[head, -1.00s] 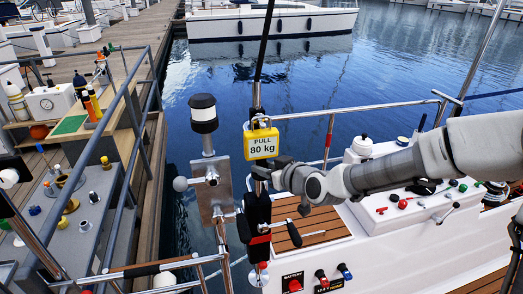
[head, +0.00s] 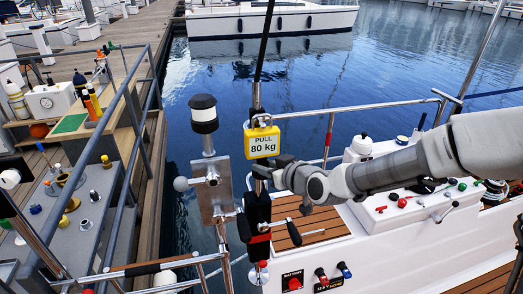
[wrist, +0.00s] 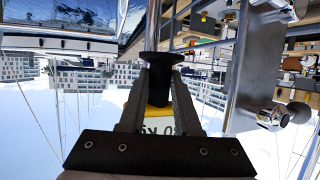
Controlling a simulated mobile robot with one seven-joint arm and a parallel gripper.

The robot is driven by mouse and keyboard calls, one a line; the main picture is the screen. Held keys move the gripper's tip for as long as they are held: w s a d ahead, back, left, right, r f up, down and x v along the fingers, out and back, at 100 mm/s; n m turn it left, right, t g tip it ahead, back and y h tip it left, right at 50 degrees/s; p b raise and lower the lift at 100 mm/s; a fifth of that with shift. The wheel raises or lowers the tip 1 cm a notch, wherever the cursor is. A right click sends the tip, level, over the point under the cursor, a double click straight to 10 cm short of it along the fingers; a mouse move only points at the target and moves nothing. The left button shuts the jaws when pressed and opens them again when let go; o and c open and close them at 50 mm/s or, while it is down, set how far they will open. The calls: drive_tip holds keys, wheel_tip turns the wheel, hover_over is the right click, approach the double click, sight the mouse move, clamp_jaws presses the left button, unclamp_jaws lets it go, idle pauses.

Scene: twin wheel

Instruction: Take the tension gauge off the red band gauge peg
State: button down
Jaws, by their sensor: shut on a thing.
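A yellow-framed unit with a white face reading "PULL 80 kg" (head: 264,142), which looks like the tension gauge, is at the black stay in the head view. A black flanged grip (wrist: 160,68) is between my fingers in the wrist view. The yellow and white unit shows upside down just behind it (wrist: 160,122); they look joined, but I cannot be sure. My gripper (head: 264,170) is shut on the grip just below the unit. A black post with a red band (head: 261,227) stands below my gripper. Whether the gauge still touches a peg is hidden.
A pole with a black-and-white top (head: 204,122) and a metal plate stand close on the left. Steel rails (head: 335,110) cross behind. A white console (head: 405,205) lies under my arm. A grey bench (head: 75,225) with several pegs is at left. Open water lies behind.

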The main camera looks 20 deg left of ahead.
idle(0.3)
drive_tip(key=shift+s+d+r+p, duration=0.1)
drive_tip(key=shift+s+d+p, duration=0.1)
drive_tip(key=shift+s+d, duration=0.25)
drive_tip(key=shift+s+d+f+p, duration=0.1)
drive_tip(key=shift+s+d+p, duration=0.1)
drive_tip(key=shift+s, duration=0.45)
drive_tip(key=shift+s+d+r+p, duration=0.15)
drive_tip(key=shift+s+d, duration=0.2)
drive_tip(key=shift+s, duration=0.2)
drive_tip(key=s+d+p, duration=0.2)
drive_tip(key=s+d, duration=0.1)
drive_tip(key=s, duration=0.3)
drive_tip(key=shift+d, duration=0.35)
